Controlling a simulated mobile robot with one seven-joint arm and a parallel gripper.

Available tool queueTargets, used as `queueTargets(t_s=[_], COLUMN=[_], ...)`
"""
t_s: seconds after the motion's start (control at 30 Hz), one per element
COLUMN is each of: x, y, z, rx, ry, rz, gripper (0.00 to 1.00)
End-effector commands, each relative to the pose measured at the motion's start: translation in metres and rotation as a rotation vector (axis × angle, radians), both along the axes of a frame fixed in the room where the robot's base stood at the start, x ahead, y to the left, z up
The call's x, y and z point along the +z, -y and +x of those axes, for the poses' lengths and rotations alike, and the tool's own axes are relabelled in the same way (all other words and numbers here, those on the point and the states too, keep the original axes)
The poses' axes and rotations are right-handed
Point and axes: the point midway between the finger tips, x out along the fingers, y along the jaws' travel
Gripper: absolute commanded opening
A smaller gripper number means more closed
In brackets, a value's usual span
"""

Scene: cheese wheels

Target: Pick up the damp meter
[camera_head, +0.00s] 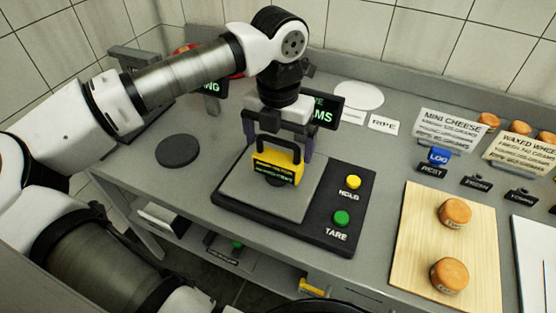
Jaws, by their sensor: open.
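A yellow block-shaped device with a black handle, seemingly the damp meter (276,169), is at the grey plate of a black scale (337,237). Its dark label is too small to read. Whether it rests flat on the plate is hard to tell. A dark round part shows just below it. My gripper (279,148) points down over the device, open, with one finger to each side of its handle. I cannot tell whether the fingers touch it. The arm comes in from the left and hides part of the scale's display (324,113).
The scale has a yellow HOLD button (353,182) and a green TARE button (341,218). A wooden board (415,265) with two orange cheese wheels (454,212) lies right. Card signs (452,128) stand behind it. A dark disc (178,150) lies left on the grey counter.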

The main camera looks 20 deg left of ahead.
Motion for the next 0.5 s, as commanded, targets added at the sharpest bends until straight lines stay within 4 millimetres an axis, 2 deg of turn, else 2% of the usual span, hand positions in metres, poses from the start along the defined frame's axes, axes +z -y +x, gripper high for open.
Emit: queueTargets(t_s=[0.2, 0.3, 0.5], x=[-0.030, -0.039, -0.043], y=[-0.001, -0.001, -0.001], z=[-0.001, -0.001, -0.001], rx=[-0.002, -0.002, -0.001], ry=[-0.002, 0.000, 0.001], rz=[-0.003, -0.002, 0.000], gripper=[1.00, 1.00, 1.00])
